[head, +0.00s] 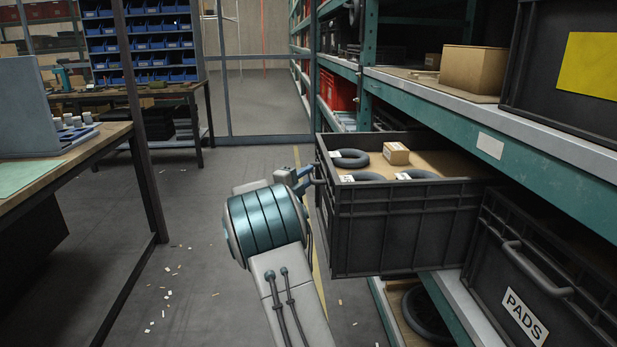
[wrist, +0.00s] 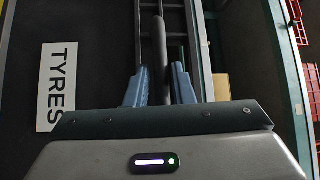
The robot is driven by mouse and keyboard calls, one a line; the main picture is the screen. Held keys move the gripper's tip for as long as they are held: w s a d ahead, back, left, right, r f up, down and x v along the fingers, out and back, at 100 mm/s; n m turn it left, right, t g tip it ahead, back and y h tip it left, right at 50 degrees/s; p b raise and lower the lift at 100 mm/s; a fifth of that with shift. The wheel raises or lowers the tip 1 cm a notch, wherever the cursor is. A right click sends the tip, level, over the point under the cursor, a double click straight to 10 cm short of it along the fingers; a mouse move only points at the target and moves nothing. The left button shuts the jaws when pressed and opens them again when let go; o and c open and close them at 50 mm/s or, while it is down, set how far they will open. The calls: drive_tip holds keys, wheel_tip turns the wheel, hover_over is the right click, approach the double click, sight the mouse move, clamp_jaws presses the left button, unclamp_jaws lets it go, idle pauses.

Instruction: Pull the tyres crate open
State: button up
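The tyres crate (head: 405,228) is a dark grey ribbed box, standing well out from the green shelf rack over the aisle. Inside it are black tyres (head: 349,159) and a small cardboard box (head: 396,153). In the wrist view the crate's white TYRES label (wrist: 57,88) is at the left. My gripper (head: 305,178) is at the crate's front end. The exact finger contact is hard to see.
The PADS crate (head: 545,270) sits on the rack beside the tyres crate, at the lower right. A shelf edge (head: 490,125) runs above. Workbenches (head: 100,135) stand at the left. The aisle floor (head: 205,250) is open, with small scattered scraps.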

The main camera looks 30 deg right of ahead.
drive_tip(key=shift+o, duration=0.9)
drive_tip(key=p+v, duration=0.2)
drive_tip(key=v, duration=1.2)
drive_tip(key=shift+d, duration=0.1)
